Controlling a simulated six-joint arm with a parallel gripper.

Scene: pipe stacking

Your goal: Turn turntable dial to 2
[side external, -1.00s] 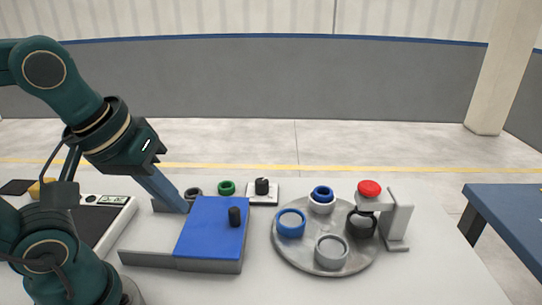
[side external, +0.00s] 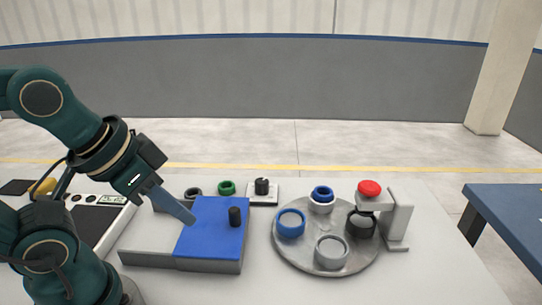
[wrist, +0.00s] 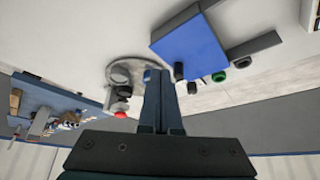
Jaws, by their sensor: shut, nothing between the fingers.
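The dial is a black knob (side external: 262,187) on a small white plate (side external: 256,200) at the back of the table; its markings are too small to read. The turntable (side external: 290,257) is a round grey disc at the right, carrying blue, white, grey and dark pipe rings. My gripper (side external: 191,219) is shut and empty, tilted down to the right over the left part of the blue panel, left of the dial. Whether it touches the panel I cannot tell. In the wrist view my shut fingers (wrist: 158,76) point toward the table between the turntable (wrist: 140,62) and the blue panel.
The blue panel (side external: 208,240) has an upright black handle (side external: 235,217) and grey rails. A green ring (side external: 227,187) and a dark ring (side external: 193,193) lie behind it. A red button (side external: 369,188) on a grey stand (side external: 398,222) stands beside the turntable.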

